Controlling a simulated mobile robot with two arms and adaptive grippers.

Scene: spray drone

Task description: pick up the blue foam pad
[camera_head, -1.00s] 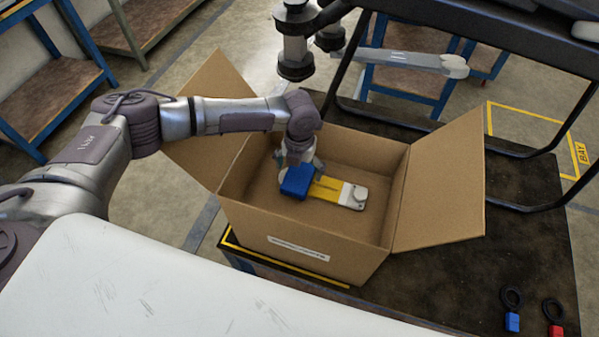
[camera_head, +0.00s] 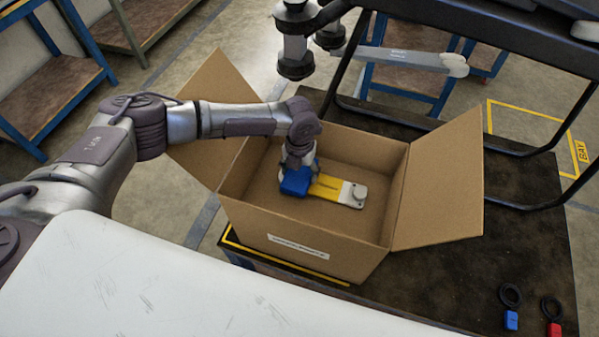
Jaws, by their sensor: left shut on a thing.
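The blue foam pad (camera_head: 295,181) is in the open cardboard box (camera_head: 330,242), left of the box's middle. My left gripper (camera_head: 298,170) reaches down into the box and is shut on the blue foam pad. The fingertips are partly hidden by the pad and the wrist. A yellow and white flat item (camera_head: 330,188) with a grey round knob lies right beside the pad on the box floor. I cannot tell whether the pad touches the box floor. My right gripper is not in view.
The box flaps stand open at left and right. The box is on a dark table (camera_head: 440,285). A blue tag (camera_head: 511,320) and a red tag (camera_head: 554,329) with black loops lie at the front right. A black tubular frame (camera_head: 345,75) rises behind the box.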

